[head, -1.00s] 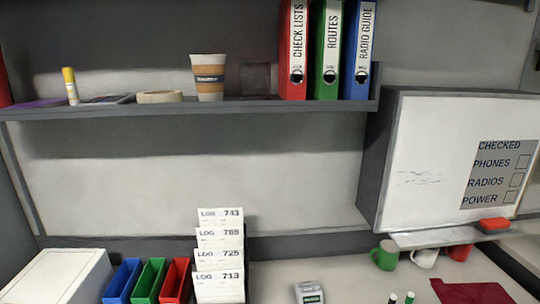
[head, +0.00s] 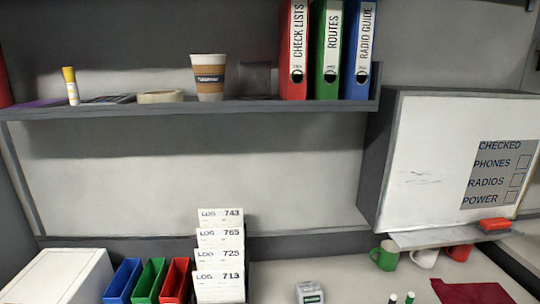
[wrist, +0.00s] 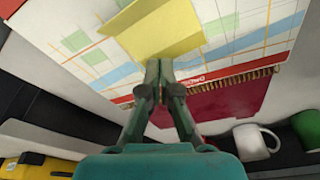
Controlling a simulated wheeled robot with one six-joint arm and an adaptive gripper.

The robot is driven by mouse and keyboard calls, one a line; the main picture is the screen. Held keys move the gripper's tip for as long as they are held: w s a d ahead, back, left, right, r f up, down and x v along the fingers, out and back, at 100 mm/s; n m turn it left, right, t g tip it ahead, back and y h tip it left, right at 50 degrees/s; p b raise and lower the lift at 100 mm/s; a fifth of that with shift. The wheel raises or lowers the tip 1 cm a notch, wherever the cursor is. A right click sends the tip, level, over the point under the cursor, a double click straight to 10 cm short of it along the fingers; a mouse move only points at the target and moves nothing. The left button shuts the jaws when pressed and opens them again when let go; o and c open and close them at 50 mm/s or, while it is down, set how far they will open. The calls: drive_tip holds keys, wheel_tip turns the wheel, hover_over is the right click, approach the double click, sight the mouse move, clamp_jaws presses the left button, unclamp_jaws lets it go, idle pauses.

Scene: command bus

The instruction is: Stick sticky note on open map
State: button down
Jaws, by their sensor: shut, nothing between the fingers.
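In the wrist view, a yellow sticky note (wrist: 165,32) lies against a white printed sheet (wrist: 262,38) at the top. A crease or raised part shows across the note. My gripper (wrist: 158,66) is shut, its fingertips together at the note's lower edge, with nothing between them. Whether the tips touch the note is unclear. The head view shows neither gripper, note nor this sheet.
In the wrist view, a dark red flat item (wrist: 225,103) lies below the sheet, with a white mug (wrist: 255,140) and green mug (wrist: 305,125) at right. The head view shows a shelf (head: 280,108), log cards (head: 218,258) and a whiteboard (head: 430,130).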

drive_tip(key=shift+f, duration=0.65)
idle(0.6)
drive_tip(key=shift+r, duration=0.1)
drive_tip(key=shift+r, duration=2.45)
